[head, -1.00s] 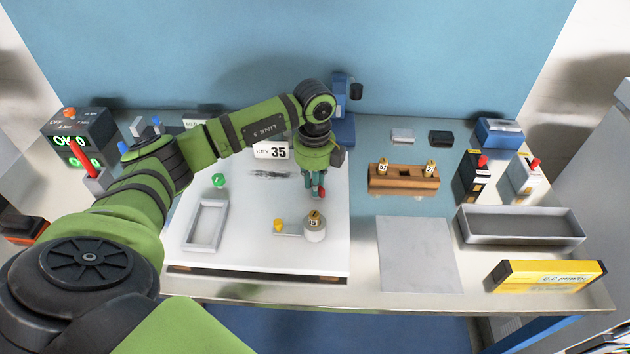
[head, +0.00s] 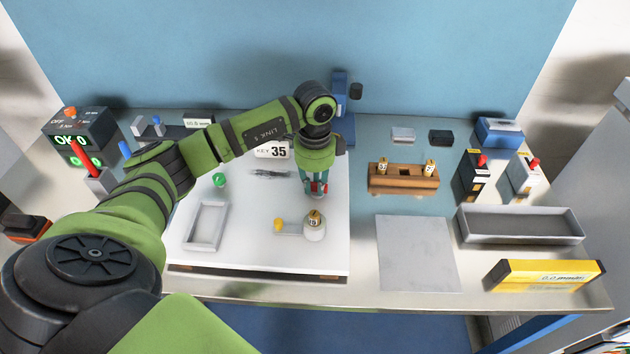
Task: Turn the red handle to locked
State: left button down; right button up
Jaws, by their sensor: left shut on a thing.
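My left gripper (head: 316,193) points down over the white board, with its teal fingers closed. It is shut on a small red handle (head: 325,188), whose red shows at both sides of the fingers. The rest of the handle and its base are hidden by the fingers. Any locked marking beside it cannot be read. Just in front stands a grey round post (head: 315,233) with a numbered brass top and an arm ending in a yellow knob (head: 278,225). My right gripper is not in view.
A white board (head: 255,253) carries a shallow grey frame (head: 205,227) and a green piece (head: 219,180). A wooden block (head: 403,182) with brass pieces stands to the right. A red lever (head: 84,157) stands far left. The grey mat (head: 418,255) is clear.

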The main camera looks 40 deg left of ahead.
aim_at(314, 185)
pick_arm(q)
jog(key=shift+a+n, duration=0.1)
jog(key=shift+n, duration=0.2)
jog(key=c, duration=1.1)
grip_release()
jog(key=shift+c, duration=0.2)
jog(key=shift+r, duration=0.45)
notch_tip(314, 185, up, 11)
